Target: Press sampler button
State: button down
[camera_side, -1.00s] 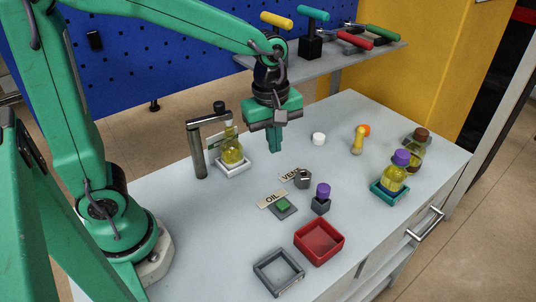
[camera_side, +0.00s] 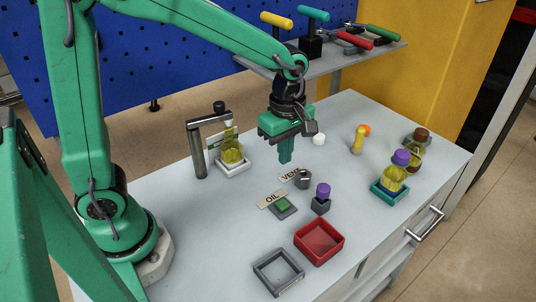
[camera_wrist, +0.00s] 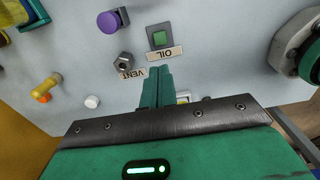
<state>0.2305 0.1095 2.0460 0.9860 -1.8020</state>
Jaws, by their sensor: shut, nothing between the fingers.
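The button also shows in the wrist view (camera_wrist: 159,38), just beyond the fingertips. My gripper (camera_side: 285,160) is shut and empty, pointing down above the bench, behind the VENT label (camera_side: 291,174) and the button. In the wrist view its fingers (camera_wrist: 157,72) are together, near both labels. A dark bent stand (camera_side: 199,150) is left of the gripper, with a flask of yellow liquid (camera_side: 231,153) on a white tray beside it.
A grey hex fitting (camera_side: 302,180) and a purple-topped post (camera_side: 322,197) stand near the button. A red tray (camera_side: 319,241) and grey frame (camera_side: 278,273) lie in front. Bottles (camera_side: 395,178), a yellow object (camera_side: 357,140) and a white cap (camera_side: 319,139) stand right.

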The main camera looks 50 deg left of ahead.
aim_at(282, 203)
notch_tip(282, 203, down, 14)
jog(key=shift+r, duration=0.2)
dwell(0.5)
jog(key=shift+f, duration=0.1)
jog(key=shift+s+f, duration=0.1)
jog(key=shift+f, duration=0.9)
notch_tip(282, 203, up, 15)
dwell(0.8)
jog(key=shift+r, duration=0.1)
dwell(0.5)
